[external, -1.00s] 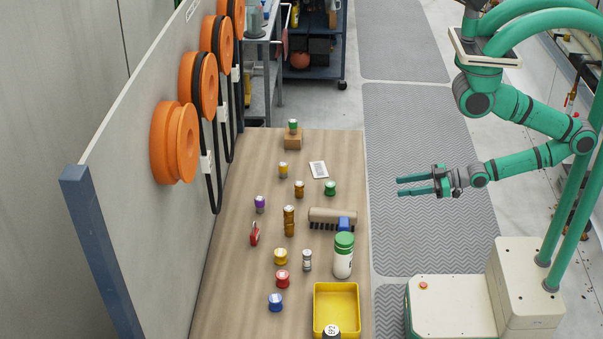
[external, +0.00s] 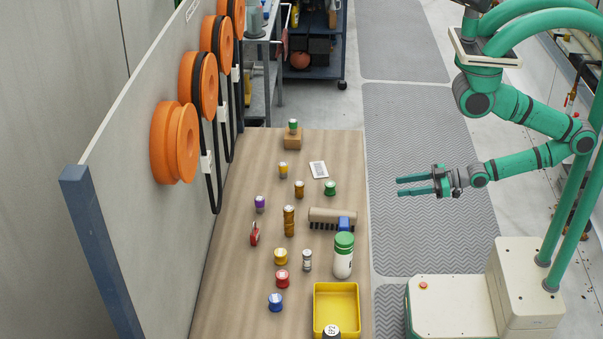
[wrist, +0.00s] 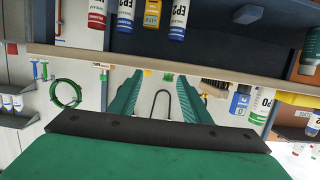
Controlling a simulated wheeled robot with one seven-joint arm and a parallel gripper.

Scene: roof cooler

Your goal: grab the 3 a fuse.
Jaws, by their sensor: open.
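Several small capped cylinders that look like fuses stand on the wooden table (external: 240,290), and I cannot read which is 3 A. They include a purple-topped one (external: 260,204), a yellow-topped one (external: 283,170), brown ones (external: 299,189), a brown stack (external: 289,221), a grey-white one (external: 307,260) and a green-topped one on a small block (external: 293,126). Wider ones are green (external: 330,188), yellow (external: 281,257), red (external: 282,279) and blue (external: 276,302). My gripper (external: 400,186) is open and empty, right of the table over the floor mat. Its fingers also show in the wrist view (wrist: 158,82).
A yellow tray (external: 357,306), a green-capped white bottle (external: 343,262), a brush (external: 333,215), a white card (external: 318,169) and a red padlock (external: 254,236) share the table. A grey panel with orange discs (external: 175,143) borders its left side. The mat (external: 430,240) is clear.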

